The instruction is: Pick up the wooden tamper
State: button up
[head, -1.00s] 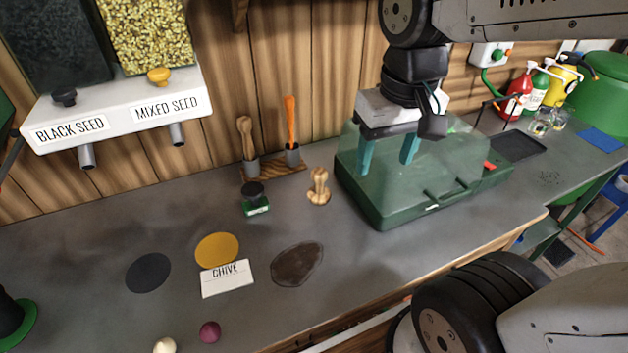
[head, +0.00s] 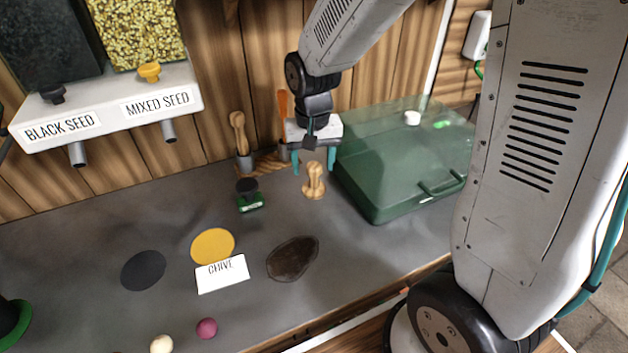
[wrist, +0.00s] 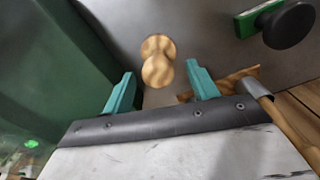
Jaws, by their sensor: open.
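The wooden tamper (head: 314,182) stands upright on the grey bench, just left of the green case. My gripper (head: 313,162) is open, its teal fingers close to the tamper in the head view, pointing down. In the wrist view the tamper (wrist: 157,62) lies ahead of the gap between the two fingers of my gripper (wrist: 160,90), with its round top nearest the gap. The fingers do not grip it. I cannot tell the exact height of the fingertips over it.
The green case (head: 400,165) stands close on the right. A black-handled stamp (head: 249,196) is to the left. A rack with a wooden-handled tool (head: 239,135) and an orange-handled one is behind.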

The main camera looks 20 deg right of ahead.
aim_at(314, 176)
notch_tip(314, 176, down, 4)
jog(key=shift+s+d+f, duration=0.1)
jog(key=shift+s, duration=0.05)
jog(key=c, duration=1.1)
notch_tip(314, 176, up, 4)
jog(key=shift+f, duration=0.1)
jog(key=s+a+r, duration=0.1)
jog(key=s+a, duration=0.8)
jog(key=s, duration=0.3)
jog(key=shift+s+a+r, duration=0.15)
jog(key=shift+s+a, duration=0.2)
jog(key=shift+a, duration=0.05)
